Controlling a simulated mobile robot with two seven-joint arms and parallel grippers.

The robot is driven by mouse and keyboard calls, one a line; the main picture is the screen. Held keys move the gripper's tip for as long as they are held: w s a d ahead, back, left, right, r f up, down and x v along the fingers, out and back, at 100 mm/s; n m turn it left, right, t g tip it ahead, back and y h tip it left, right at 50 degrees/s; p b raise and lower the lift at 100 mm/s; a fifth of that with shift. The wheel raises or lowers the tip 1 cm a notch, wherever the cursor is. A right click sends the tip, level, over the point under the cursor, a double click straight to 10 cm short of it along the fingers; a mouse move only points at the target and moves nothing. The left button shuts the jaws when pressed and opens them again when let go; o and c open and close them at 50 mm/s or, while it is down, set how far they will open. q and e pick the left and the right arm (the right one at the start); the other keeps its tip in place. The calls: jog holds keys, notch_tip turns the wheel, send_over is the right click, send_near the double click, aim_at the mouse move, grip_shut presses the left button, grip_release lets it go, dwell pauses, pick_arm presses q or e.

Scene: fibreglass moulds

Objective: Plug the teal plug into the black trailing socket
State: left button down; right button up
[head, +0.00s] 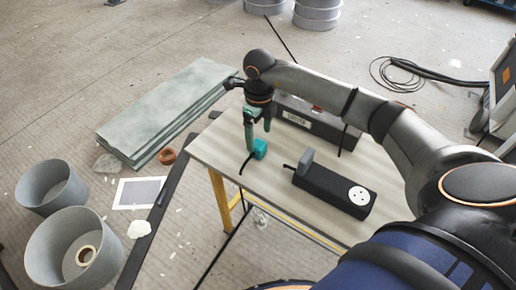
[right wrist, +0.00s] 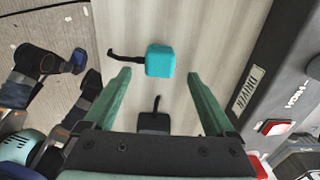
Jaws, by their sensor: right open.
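The teal plug (head: 260,149) lies on the bench top near its left edge, with a black cord leaving it. It also shows in the right wrist view (right wrist: 160,60), just beyond the fingertips and lined up with the gap. My right gripper (head: 258,140) points down over the plug, open, with green fingers; nothing is held. The black trailing socket (head: 330,187) lies on the bench to the right, with a round white outlet (head: 359,195) at its near right end.
A grey upright piece (head: 306,159) stands at the socket's left end. A dark case marked DRIVER (head: 300,118) lies along the bench's back. Bare bench top (head: 212,146) surrounds the plug. Grey slabs (head: 165,110) and buckets (head: 50,187) are on the floor left.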

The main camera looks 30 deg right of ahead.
aim_at(258, 144)
notch_tip(258, 144, down, 5)
jog(key=shift+w+a+f, duration=0.1)
dwell(0.4)
jog(key=c, duration=1.3)
jog(key=shift+c, duration=0.2)
